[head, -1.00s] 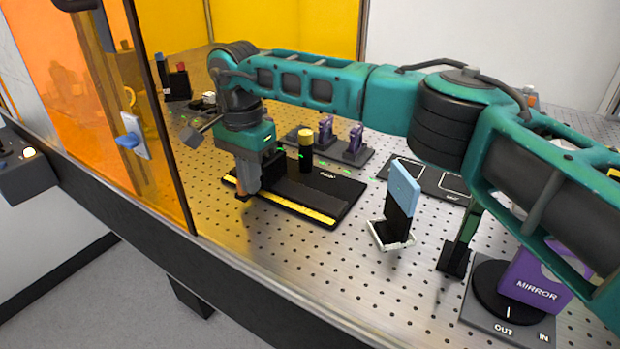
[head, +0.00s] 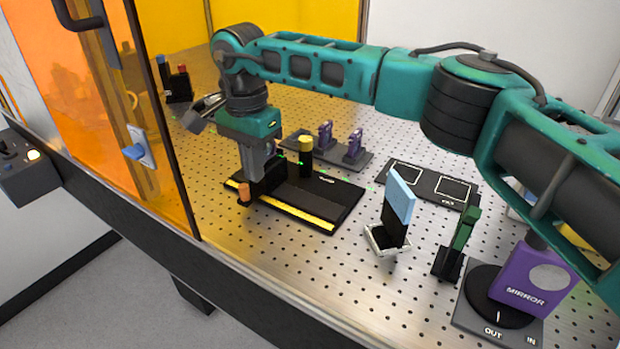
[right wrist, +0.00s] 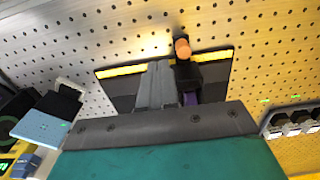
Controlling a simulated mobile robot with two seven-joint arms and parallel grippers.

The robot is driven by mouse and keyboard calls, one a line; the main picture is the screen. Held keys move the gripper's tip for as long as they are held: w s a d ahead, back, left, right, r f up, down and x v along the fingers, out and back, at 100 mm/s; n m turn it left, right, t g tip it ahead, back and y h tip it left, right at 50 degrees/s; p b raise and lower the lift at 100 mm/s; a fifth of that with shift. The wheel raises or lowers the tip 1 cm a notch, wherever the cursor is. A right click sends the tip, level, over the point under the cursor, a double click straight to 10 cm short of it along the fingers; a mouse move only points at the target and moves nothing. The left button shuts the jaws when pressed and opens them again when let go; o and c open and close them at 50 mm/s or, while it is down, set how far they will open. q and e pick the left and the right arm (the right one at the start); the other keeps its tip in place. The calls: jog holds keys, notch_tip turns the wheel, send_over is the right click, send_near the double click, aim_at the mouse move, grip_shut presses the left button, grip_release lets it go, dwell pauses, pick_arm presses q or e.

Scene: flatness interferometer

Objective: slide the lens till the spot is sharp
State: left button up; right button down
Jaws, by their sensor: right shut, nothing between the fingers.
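A black rail plate (head: 325,190) with a yellow scale strip lies on the perforated table in the head view. A dark carriage with an orange knob (head: 244,193) sits at the plate's left end. The carriage also shows in the right wrist view (right wrist: 190,70), with a purple part partly hidden behind my gripper. My right gripper (head: 260,178) is shut and empty, low over the plate beside the carriage. In the wrist view its fingers (right wrist: 155,85) are left of the carriage; I cannot tell if they touch it. I cannot make out a focused spot. My left gripper is not in view.
A yellow-topped black post (head: 305,150) and purple mounts (head: 354,145) stand behind the plate. Right are a light-blue panel (head: 400,195), a green upright piece (head: 464,230) and a purple MIRROR block (head: 535,280). An orange see-through door (head: 165,120) stands left.

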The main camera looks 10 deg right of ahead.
notch_tip(320, 180, up, 5)
jog(key=shift+f+p, duration=0.2)
jog(key=shift+p, duration=0.3)
jog(key=shift+s, duration=0.1)
